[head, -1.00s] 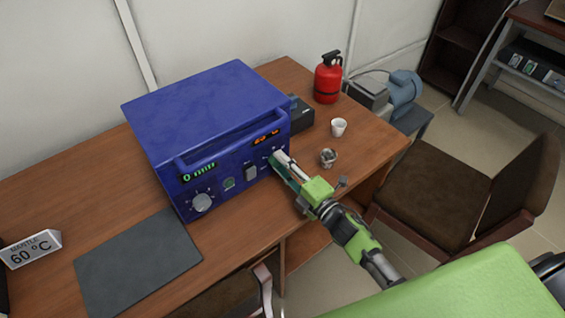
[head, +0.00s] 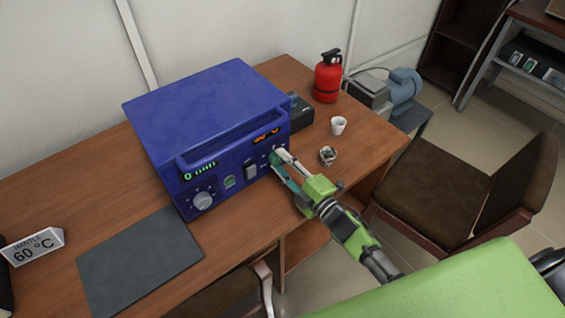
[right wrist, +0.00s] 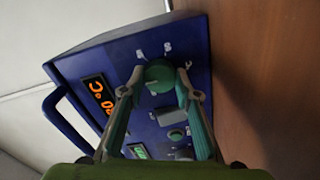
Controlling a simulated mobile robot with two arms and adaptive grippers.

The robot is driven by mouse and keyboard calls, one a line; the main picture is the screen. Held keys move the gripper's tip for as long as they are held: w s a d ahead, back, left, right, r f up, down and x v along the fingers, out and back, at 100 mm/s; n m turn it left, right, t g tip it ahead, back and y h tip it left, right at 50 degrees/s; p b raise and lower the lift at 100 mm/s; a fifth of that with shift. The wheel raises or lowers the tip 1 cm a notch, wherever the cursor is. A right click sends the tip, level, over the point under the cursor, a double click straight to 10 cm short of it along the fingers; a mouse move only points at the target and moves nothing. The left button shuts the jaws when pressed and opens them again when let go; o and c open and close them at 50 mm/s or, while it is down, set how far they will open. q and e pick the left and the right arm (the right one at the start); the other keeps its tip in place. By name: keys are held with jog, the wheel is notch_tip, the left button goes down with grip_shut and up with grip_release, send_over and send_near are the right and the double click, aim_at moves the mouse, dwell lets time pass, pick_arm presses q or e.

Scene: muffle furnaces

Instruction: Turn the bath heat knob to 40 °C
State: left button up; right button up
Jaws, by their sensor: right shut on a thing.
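The blue box-shaped unit (head: 205,110) stands on the wooden desk, with its control panel facing the front. My right gripper (head: 277,158) is at the panel's right end, below the orange display (head: 266,136). In the right wrist view its two fingers are either side of a round knob (right wrist: 159,77) and shut on it. White scale marks show beside this knob. The orange display (right wrist: 100,93) ends in °C; its digits are partly hidden by a finger. A second, pale knob (head: 202,201) is at the panel's left end, under a green display (head: 199,171). My left gripper is not in view.
A sign (head: 33,246) reading 60 °C and a dark mat (head: 140,262) lie on the left. A white cup (head: 338,125), a small filled container (head: 327,156) and a red extinguisher (head: 327,77) stand right of the unit. A brown chair (head: 440,187) is at right.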

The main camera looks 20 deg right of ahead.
jog(key=o, duration=1.1)
jog(key=shift+s, duration=0.1)
jog(key=v, duration=1.2)
